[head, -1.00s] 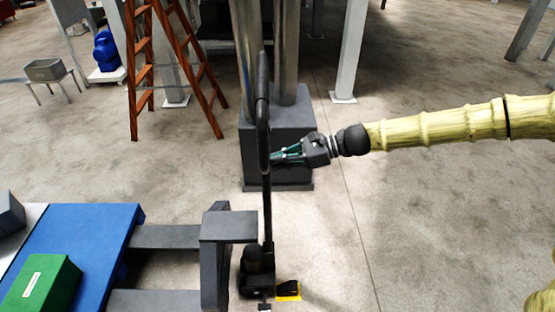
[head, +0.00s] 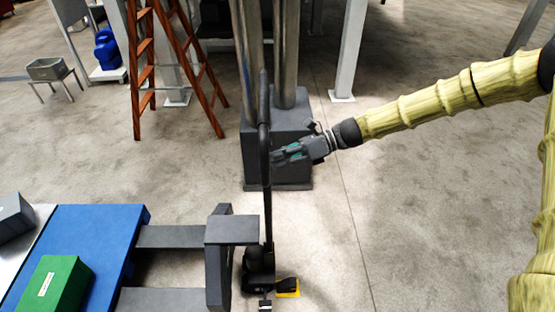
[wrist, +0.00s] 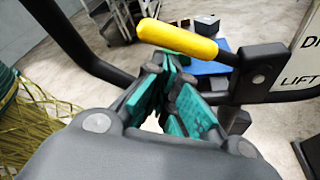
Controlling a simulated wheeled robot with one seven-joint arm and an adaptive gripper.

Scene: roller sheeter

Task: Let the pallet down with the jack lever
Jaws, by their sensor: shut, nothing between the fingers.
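The pallet jack's black handle (head: 265,140) stands upright in the head view. A small lever with a yellow grip (wrist: 178,40) shows in the wrist view, fixed to the handle by a dark bracket (wrist: 262,72). My gripper (head: 274,158) is shut and empty, just right of the handle. In the wrist view its green-padded fingertips (wrist: 172,72) lie just below the yellow grip; I cannot tell whether they touch it. The blue pallet (head: 88,225) lies at lower left by the jack's grey frame (head: 220,255). The lever is not discernible in the head view.
A grey column base (head: 290,150) stands behind the handle, a wooden ladder (head: 140,75) at back left. A lettered sign (wrist: 302,50) hangs beside the lever. Floor at right is clear.

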